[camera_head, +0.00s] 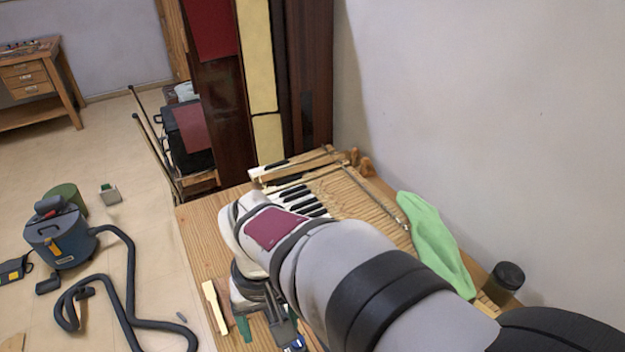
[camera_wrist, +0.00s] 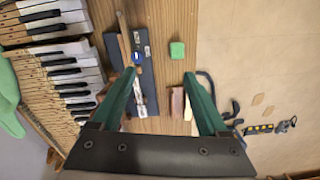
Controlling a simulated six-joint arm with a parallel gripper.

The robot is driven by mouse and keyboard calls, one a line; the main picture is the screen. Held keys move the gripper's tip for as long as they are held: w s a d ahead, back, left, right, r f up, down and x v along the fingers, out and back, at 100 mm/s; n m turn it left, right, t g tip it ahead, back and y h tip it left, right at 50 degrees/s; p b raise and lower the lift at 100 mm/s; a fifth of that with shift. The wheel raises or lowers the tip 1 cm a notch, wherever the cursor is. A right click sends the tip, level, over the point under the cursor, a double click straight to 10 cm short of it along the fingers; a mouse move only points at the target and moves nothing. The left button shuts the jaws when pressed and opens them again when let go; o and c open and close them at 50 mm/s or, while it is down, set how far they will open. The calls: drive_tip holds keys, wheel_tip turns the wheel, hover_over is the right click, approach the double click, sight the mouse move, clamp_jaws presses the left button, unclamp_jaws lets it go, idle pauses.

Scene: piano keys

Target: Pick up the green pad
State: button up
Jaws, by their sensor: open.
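The green pad (camera_wrist: 177,50) is a small, square green block in the wrist view. It lies flat on the wooden table top, near the table's edge beside the tan floor. My gripper (camera_wrist: 160,75) is open, with its two green fingers apart and nothing held between them. The pad shows just beyond the fingertips, nearer the right finger's line, and the fingers are not touching it. In the head view my arm covers much of the table, and I cannot make out the pad there.
A dark grey case (camera_wrist: 149,80) and pinkish block (camera_wrist: 178,102) lie between the fingers in the wrist view. Piano keys (camera_wrist: 75,75) are at left; a green cloth (camera_head: 435,245) and dark jar (camera_head: 503,281) are by the wall. A vacuum cleaner (camera_head: 60,238) stands on the floor.

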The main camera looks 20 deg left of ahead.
drive_tip(key=a+f, duration=0.1)
drive_tip(key=f, duration=0.5)
drive_tip(key=s+a+f+n, duration=0.1)
drive_tip(key=a+f, duration=0.1)
drive_tip(key=f, duration=0.3)
drive_tip(key=a+f+n, duration=0.1)
drive_tip(key=f, duration=0.5)
drive_tip(key=shift+s+a+f, duration=0.3)
clamp_jaws()
